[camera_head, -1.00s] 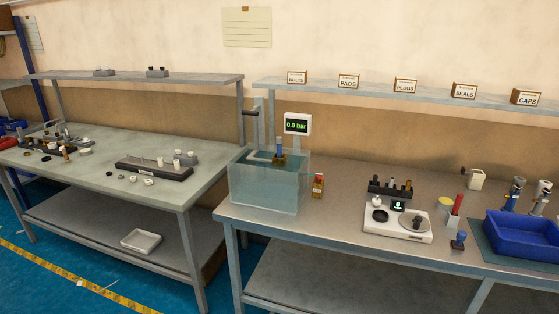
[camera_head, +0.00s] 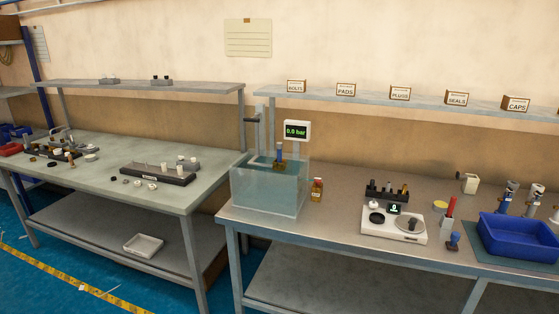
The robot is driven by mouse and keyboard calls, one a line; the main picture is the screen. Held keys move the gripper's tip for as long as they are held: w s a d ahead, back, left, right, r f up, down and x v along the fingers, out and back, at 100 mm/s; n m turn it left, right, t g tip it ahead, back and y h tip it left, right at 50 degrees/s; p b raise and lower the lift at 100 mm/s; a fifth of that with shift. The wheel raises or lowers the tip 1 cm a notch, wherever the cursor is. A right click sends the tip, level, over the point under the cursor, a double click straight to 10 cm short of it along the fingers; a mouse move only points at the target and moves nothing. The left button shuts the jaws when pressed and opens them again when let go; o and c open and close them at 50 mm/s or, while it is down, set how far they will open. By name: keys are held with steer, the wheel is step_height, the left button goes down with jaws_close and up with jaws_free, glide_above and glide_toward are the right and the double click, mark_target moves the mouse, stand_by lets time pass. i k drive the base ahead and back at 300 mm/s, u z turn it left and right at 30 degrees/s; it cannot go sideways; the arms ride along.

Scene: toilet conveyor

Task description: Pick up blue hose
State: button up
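I cannot make out a clear blue hose in the head view. Blue parts that show are an upright blue piece (camera_head: 279,150) with a brass-coloured base at the clear water tank (camera_head: 268,190), a small blue-topped part (camera_head: 453,240) on the right bench, and an upright fitting with a blue section (camera_head: 508,195) behind the blue tray. Whether any of these is the hose I cannot tell. My gripper is not in view.
The right bench (camera_head: 345,215) also bears a white scale (camera_head: 380,230), a black rack (camera_head: 385,192), a small amber bottle (camera_head: 316,190) and a blue tray (camera_head: 515,240). A left bench (camera_head: 85,180) holds small parts. Labelled boxes stand on the shelf (camera_head: 420,101). Blue floor shows at lower left.

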mark_target(278, 145)
steer(key=z, duration=0.65)
steer(key=k, duration=0.15)
steer(key=u, duration=2.75)
steer(key=i, duration=2.1)
